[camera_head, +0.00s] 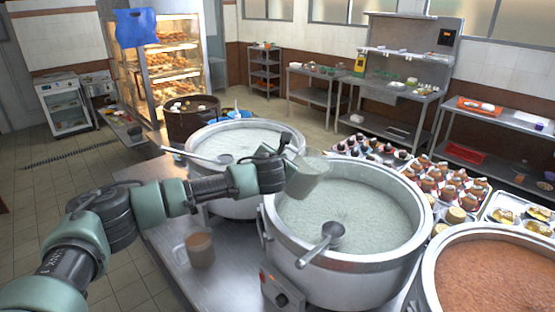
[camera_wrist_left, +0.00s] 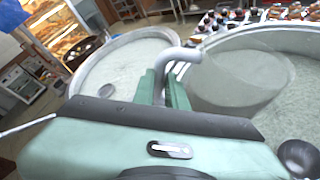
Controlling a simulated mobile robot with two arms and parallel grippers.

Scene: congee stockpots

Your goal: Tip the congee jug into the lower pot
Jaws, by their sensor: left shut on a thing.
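My left gripper (camera_head: 273,168) is shut on the handle of a pale jug (camera_head: 309,180). The jug is tilted and held above the left side of the middle steel pot (camera_head: 345,262), which is full of pale green-white congee. In the left wrist view the jug (camera_wrist_left: 238,82) hangs beyond the green fingers (camera_wrist_left: 165,88), its curved handle between them. I see no stream from the jug, and its contents are unclear. A second pot (camera_head: 228,206) of pale congee stands behind, partly hidden by my left arm. My right gripper is not in view.
A ladle (camera_head: 322,243) rests in the middle pot, another ladle (camera_head: 212,157) in the back pot. A third pot (camera_head: 430,285) with reddish-brown contents stands at right. A brown-filled clear mug (camera_head: 201,250) sits on the steel counter (camera_head: 225,290). Trays of small cups (camera_head: 450,184) stand behind.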

